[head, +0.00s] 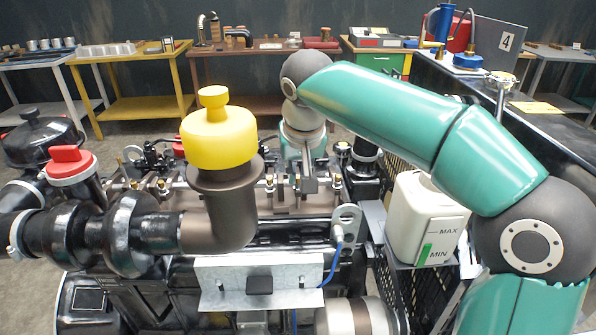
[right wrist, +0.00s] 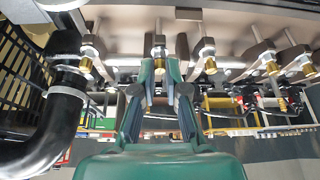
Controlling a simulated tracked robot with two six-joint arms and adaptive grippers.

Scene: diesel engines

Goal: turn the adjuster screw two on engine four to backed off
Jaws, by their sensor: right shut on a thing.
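The diesel engine (head: 290,205) fills the middle of the head view, with a row of brass-tipped adjuster screws along its top. My right gripper (head: 309,184) reaches down to that row from above. In the right wrist view its two fingers (right wrist: 161,66) are closed around one adjuster screw (right wrist: 159,52), second from the left there. I cannot read a number on it or see its setting. Other screws stand free beside it, one to the left (right wrist: 87,62) and several to the right (right wrist: 208,62). My left gripper is not in view.
A yellow cap (head: 218,140) on a brown pipe stands left of my gripper. A red cap (head: 70,160) is farther left. A white MAX/MIN tank (head: 425,215) stands under my right arm. A sign with 4 (head: 506,41) is at back right. A black hose (right wrist: 58,130) curves near the gripper.

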